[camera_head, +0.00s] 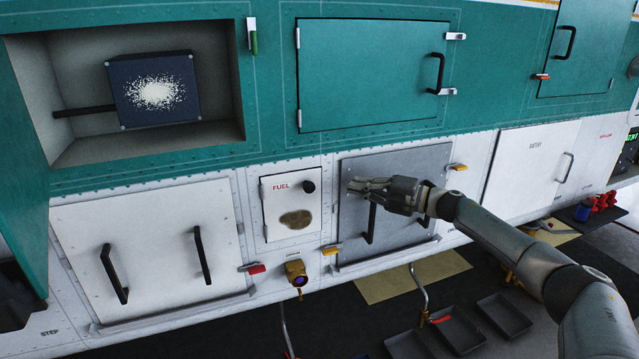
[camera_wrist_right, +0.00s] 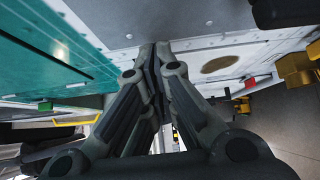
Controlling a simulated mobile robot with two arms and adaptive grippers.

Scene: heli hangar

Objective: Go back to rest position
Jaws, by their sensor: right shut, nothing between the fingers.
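My right gripper (camera_head: 352,184) is in front of the grey metal panel (camera_head: 420,165) with a black handle, just right of the white fuel door (camera_head: 275,222). Its fingers point left and hold nothing. In the right wrist view the two fingers of my right gripper (camera_wrist_right: 160,48) meet at the tips, shut. I cannot tell whether the gripper touches the panel. My right arm comes in from the lower right. My left gripper does not show in either view.
An open bay (camera_head: 215,75) with a dark blue box (camera_head: 126,98) is at the upper left. A white panel (camera_head: 150,260) with two black handles is below it. A yellow fitting (camera_head: 296,270) juts out below the fuel door. Black trays (camera_head: 503,314) lie on the floor.

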